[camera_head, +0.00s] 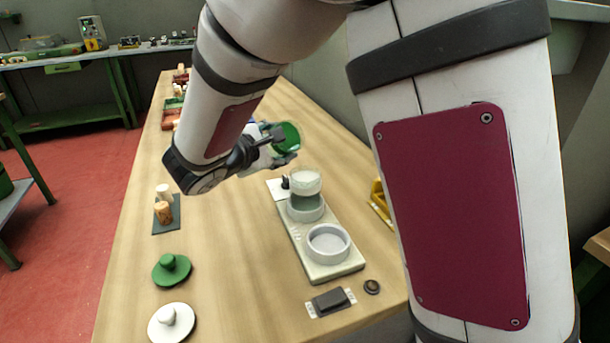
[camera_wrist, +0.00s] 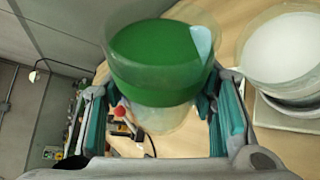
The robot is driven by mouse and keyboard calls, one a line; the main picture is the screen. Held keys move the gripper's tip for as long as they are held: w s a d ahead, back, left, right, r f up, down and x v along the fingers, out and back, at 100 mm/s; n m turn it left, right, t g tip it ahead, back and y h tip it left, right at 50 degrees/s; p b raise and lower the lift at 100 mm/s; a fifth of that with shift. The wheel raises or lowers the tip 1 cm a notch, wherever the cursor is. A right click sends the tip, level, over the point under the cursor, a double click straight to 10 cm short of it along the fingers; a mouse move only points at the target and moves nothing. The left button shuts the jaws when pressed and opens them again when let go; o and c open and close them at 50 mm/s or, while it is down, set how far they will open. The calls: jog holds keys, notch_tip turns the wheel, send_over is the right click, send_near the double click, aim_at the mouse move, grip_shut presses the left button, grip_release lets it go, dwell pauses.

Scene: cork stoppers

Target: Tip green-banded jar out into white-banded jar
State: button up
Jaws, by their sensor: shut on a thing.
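My gripper (camera_head: 284,150) is shut on the green-banded jar (camera_head: 289,136), held above the table behind the white-banded jar. In the head view the green-banded jar is tilted, with a round green face toward the camera. In the wrist view the green-banded jar (camera_wrist: 155,62) sits between my two fingers (camera_wrist: 155,112); it is clear with a wide green band and a pale blue patch near the top. The white-banded jar (camera_head: 306,181) stands upright in the rear ring of a pale tray (camera_head: 338,268); it also shows in the wrist view (camera_wrist: 285,50). Its contents are unclear.
The tray's front ring (camera_head: 328,243) is empty. A green lid (camera_head: 172,270) and a white lid (camera_head: 172,323) lie at the left front. Cork-like stoppers (camera_head: 163,212) stand on a dark mat. A dark flat device (camera_head: 330,301) lies before the tray. The table's middle left is clear.

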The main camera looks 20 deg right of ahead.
jog(key=shift+r+m+t+b, duration=0.4)
jog(key=shift+r+m+b, duration=0.15)
jog(key=shift+b, duration=0.2)
dwell(0.9)
jog(key=shift+f+m+t+b, duration=0.35)
jog(key=shift+m+b, duration=0.3)
jog(key=shift+b, duration=0.7)
dwell(0.8)
jog(key=shift+s+d+r+m+t+b, duration=0.3)
jog(key=shift+s+r+m+t+b, duration=0.3)
jog(key=shift+b, duration=1.65)
jog(key=shift+s+d+r+m+b, duration=0.15)
jog(key=shift+m+b, duration=0.25)
jog(key=shift+b, duration=0.75)
jog(key=shift+w+a+r+m+b, duration=0.1)
jog(key=shift+m+b, duration=0.3)
jog(key=shift+b, duration=0.75)
jog(key=shift+s+d+f+t+b, duration=0.15)
jog(key=shift+t+b, duration=0.1)
jog(key=shift+b, duration=0.7)
